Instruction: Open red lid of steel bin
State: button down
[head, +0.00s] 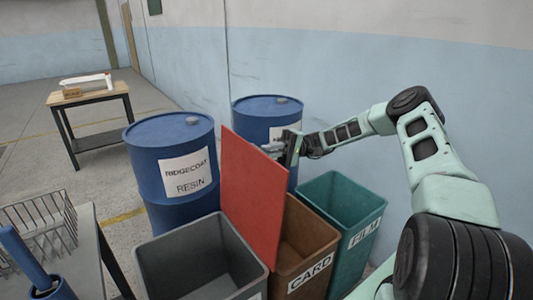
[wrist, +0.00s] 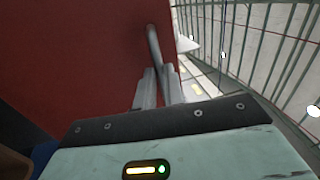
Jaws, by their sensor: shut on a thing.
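The red lid (head: 252,190) stands nearly upright between the open grey bin (head: 165,250) and the brown bin marked CARD (head: 318,262). I cannot tell from the head view which bin its lower edge is joined to. In the wrist view the red lid (wrist: 75,55) fills the left side, with a grey bar handle (wrist: 154,42) along its edge. My gripper (head: 279,148) is at the lid's upper right side in the head view. In the wrist view my gripper (wrist: 158,88) is shut on the handle. The fingers partly hide the handle.
A teal bin marked FILM (head: 345,200) stands right of the brown bin. Two blue drums (head: 165,150) stand behind, close to the lid. A bench with a wire basket (head: 45,225) is at left. A small table (head: 90,98) stands farther back.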

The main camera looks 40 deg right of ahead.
jog(key=shift+f, duration=0.35)
jog(key=c, duration=1.5)
grip_release()
jog(key=shift+d, duration=0.1)
jog(key=d+f+b, duration=0.1)
jog(key=d, duration=0.4)
jog(key=d+f+b, duration=0.1)
jog(key=d, duration=0.5)
jog(key=d+f+b, duration=0.1)
jog(key=d+b, duration=0.1)
jog(key=d, duration=0.4)
